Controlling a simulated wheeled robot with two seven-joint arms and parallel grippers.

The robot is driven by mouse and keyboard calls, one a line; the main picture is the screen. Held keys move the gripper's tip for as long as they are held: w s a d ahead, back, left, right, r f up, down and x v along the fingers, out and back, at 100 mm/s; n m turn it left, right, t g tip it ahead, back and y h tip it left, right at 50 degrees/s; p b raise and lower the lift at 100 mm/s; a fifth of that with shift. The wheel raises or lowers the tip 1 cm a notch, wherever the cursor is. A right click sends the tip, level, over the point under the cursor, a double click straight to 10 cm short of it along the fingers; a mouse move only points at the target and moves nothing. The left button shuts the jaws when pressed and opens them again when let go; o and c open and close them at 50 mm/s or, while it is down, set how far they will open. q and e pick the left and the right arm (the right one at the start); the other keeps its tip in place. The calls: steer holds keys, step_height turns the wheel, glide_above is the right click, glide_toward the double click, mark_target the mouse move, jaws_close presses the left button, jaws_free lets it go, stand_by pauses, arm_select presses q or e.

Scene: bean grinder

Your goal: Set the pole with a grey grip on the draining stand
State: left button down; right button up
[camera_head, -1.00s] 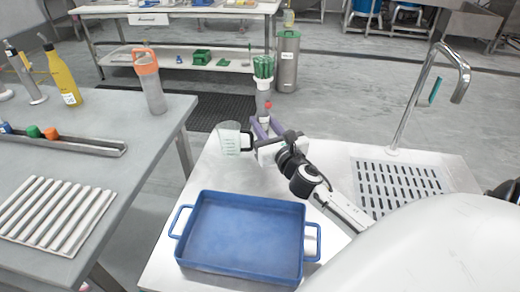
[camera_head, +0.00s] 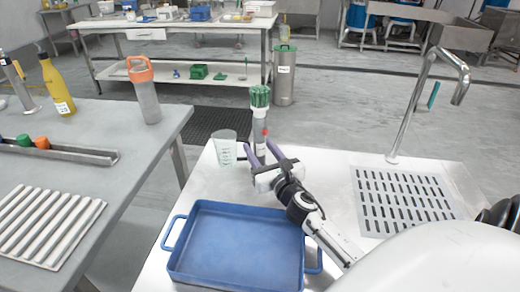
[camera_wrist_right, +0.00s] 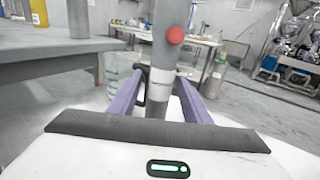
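The pole (camera_head: 260,118) has a green ribbed top, a grey grip with a red dot, and stands roughly upright. My right gripper (camera_head: 262,155) has its purple fingers on both sides of it. In the right wrist view the grey pole (camera_wrist_right: 162,75) runs between the fingers of my right gripper (camera_wrist_right: 162,92). Its lower end is hidden behind the gripper. A slotted metal drain panel (camera_head: 405,200) is set in the counter on the right. A white ribbed rack (camera_head: 42,225) lies on the left table; I cannot tell which is the draining stand. My left gripper is not in view.
A clear measuring jug (camera_head: 225,148) stands just left of the right gripper. A blue tray (camera_head: 240,245) is in front on the white counter. A tall tap (camera_head: 412,115) rises behind the drain panel. A shaker bottle (camera_head: 146,95) and yellow bottle (camera_head: 57,88) stand on the left table.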

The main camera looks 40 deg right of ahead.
steer(key=shift+r, duration=0.2)
steer(key=shift+s+a+f, duration=0.1)
steer(key=shift+s, duration=0.2)
steer(key=v, duration=1.1)
steer(key=shift+s+a+b, duration=0.1)
steer(key=shift+s+b, duration=0.1)
steer(key=shift+b, duration=0.1)
